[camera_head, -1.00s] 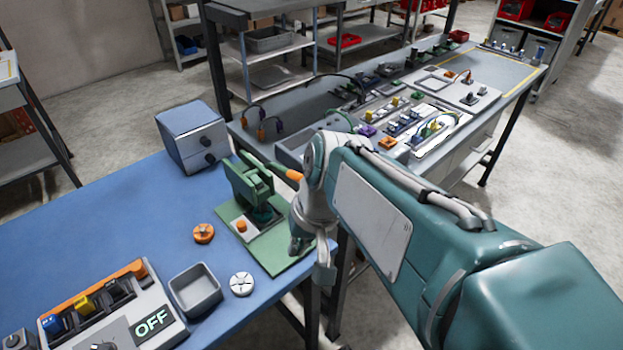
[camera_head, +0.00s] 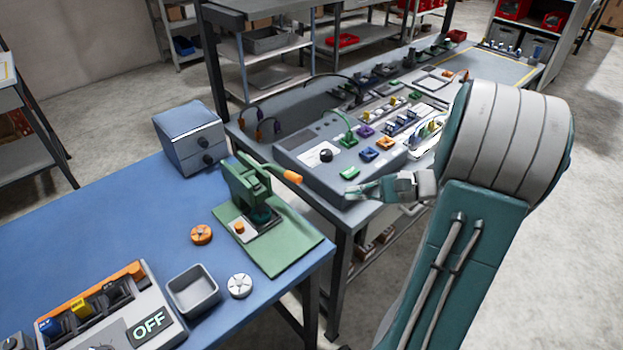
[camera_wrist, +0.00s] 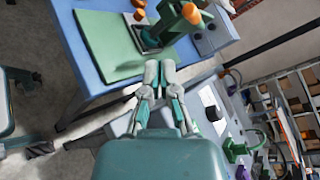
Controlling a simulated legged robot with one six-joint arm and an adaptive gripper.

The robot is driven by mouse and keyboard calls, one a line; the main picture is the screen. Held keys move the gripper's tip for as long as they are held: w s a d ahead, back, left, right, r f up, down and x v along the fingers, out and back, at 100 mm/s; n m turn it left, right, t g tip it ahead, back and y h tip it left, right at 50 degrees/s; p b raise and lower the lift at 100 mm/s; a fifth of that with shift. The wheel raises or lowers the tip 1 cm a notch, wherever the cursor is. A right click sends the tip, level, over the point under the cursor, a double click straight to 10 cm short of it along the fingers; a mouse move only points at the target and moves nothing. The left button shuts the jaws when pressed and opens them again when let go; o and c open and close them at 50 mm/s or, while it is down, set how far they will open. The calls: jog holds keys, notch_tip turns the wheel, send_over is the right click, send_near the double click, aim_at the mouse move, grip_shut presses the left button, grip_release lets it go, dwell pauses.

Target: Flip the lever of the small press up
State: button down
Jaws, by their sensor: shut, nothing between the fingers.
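The small press (camera_head: 248,185) is green and stands on a green base plate (camera_head: 288,246) at the right end of the blue table. Its lever (camera_head: 292,177), with an orange grip, sticks out to the right and slopes slightly down. The wrist view shows the press (camera_wrist: 172,22) and the orange lever grip (camera_wrist: 191,13) near the top edge, past my fingertips. My gripper (camera_head: 357,193) is shut and empty, to the right of the press and apart from it. The fingers (camera_wrist: 159,68) are together in the wrist view.
A blue-grey drawer box (camera_head: 189,138) stands behind the press. An orange disc (camera_head: 201,235), a white disc (camera_head: 240,286), a grey bin (camera_head: 193,291) and a panel reading OFF (camera_head: 150,325) lie on the blue table (camera_head: 100,215). A grey console (camera_head: 325,165) stands beyond the gap.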

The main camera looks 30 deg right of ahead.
jog(key=d+t, duration=0.1)
jog(key=d+m+t, duration=0.1)
jog(key=d, duration=0.1)
jog(key=d+f+m+t, duration=0.1)
jog(key=d, duration=0.1)
jog(key=shift+s, duration=0.35)
jog(key=s+a+r+x, duration=0.1)
jog(key=r+x, duration=0.1)
jog(key=x, duration=1.1)
jog(key=shift+a, duration=0.15)
jog(key=shift+s+r, duration=0.1)
